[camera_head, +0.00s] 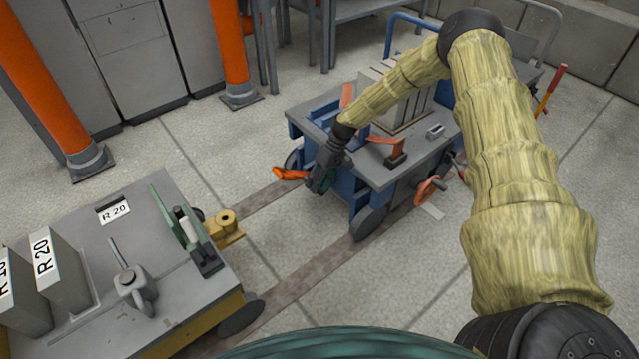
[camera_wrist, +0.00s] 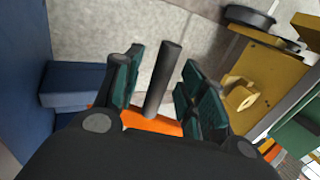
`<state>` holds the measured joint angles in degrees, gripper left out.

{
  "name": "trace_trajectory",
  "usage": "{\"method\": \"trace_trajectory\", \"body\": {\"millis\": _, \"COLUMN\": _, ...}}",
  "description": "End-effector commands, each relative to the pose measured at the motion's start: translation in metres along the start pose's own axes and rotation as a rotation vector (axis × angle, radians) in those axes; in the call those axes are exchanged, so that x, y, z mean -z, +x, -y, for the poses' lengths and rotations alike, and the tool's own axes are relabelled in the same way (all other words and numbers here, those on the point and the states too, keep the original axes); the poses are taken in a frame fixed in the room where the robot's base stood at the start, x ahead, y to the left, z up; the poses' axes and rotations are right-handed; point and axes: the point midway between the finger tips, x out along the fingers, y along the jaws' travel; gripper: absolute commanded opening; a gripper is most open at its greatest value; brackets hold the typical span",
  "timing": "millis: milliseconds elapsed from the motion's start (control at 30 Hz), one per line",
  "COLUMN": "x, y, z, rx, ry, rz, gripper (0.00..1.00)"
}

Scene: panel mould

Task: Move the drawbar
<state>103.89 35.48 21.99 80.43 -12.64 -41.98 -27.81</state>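An orange piece (camera_head: 290,174), apparently the drawbar, sticks out left of the blue cart (camera_head: 375,172), beside my gripper (camera_head: 322,180). In the wrist view, a dark upright round pin (camera_wrist: 164,80) stands between the green fingers of my gripper (camera_wrist: 163,88). Orange (camera_wrist: 155,125) shows below the pin, partly hidden by my gripper. The fingers are apart, with a gap visible on both sides of the pin. The yellow coupling eye (camera_head: 224,226) is on the grey-topped cart (camera_head: 130,225) at left; it also shows in the wrist view (camera_wrist: 243,96).
Bare floor with dark rails (camera_head: 300,275) lies between the carts. Orange posts (camera_head: 45,85) and grey cabinets stand behind.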

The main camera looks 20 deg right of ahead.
Motion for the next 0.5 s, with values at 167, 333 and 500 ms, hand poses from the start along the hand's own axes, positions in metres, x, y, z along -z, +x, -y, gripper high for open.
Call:
{"method": "trace_trajectory", "body": {"millis": 167, "x": 0.000, "y": -0.001, "z": 0.001, "rx": 0.001, "ry": 0.000, "rz": 0.000, "gripper": 0.41}}
{"method": "trace_trajectory", "body": {"millis": 333, "x": 0.001, "y": -0.013, "z": 0.001, "rx": 0.000, "ry": 0.000, "rz": -0.003, "gripper": 0.41}}
{"method": "trace_trajectory", "body": {"millis": 500, "x": 0.001, "y": -0.039, "z": 0.000, "rx": 0.000, "ry": 0.000, "rz": -0.003, "gripper": 0.41}}
